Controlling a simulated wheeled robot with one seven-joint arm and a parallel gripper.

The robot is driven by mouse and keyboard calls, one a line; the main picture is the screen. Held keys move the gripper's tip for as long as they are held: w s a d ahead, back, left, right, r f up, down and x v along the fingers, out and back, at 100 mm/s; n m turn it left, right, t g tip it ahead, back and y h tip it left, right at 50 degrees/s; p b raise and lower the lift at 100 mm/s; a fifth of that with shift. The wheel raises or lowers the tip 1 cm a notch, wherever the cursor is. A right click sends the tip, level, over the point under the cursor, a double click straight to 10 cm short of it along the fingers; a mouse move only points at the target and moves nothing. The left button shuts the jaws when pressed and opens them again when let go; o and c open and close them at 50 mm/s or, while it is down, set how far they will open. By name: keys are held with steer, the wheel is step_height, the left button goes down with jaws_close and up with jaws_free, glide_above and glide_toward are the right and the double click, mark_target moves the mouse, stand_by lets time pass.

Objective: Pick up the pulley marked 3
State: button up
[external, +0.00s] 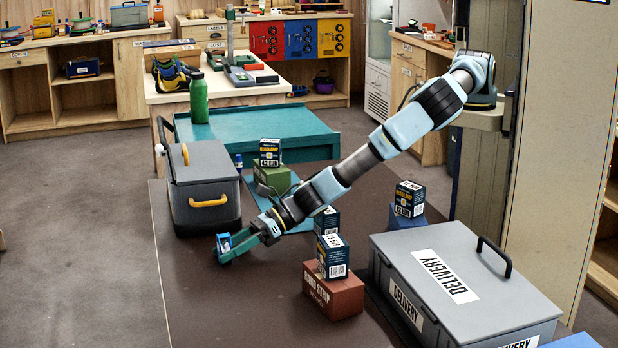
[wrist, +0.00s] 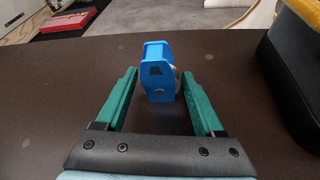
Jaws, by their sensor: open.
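A small blue pulley (wrist: 158,72) stands on the dark brown table top in the wrist view. It has a pale wheel at its side and a dark mark on its face that I cannot read as a number. My gripper (wrist: 160,88) is open, with its green fingers to the left and right of the pulley. The pulley is at the fingertips, and I see no finger shut on it. In the external view the blue pulley (external: 224,243) shows at the end of my gripper (external: 235,246), low over the table, partly hidden by the fingers.
A grey box with yellow handles (external: 206,186) stands behind my gripper. A red-brown block (external: 333,290) carrying a dark carton (external: 333,256) is to the right. A large grey delivery case (external: 470,290) is farther right. The table's near left is clear.

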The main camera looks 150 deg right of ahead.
steer(key=shift+w+f, duration=0.1)
jaws_close()
stand_by(0.6)
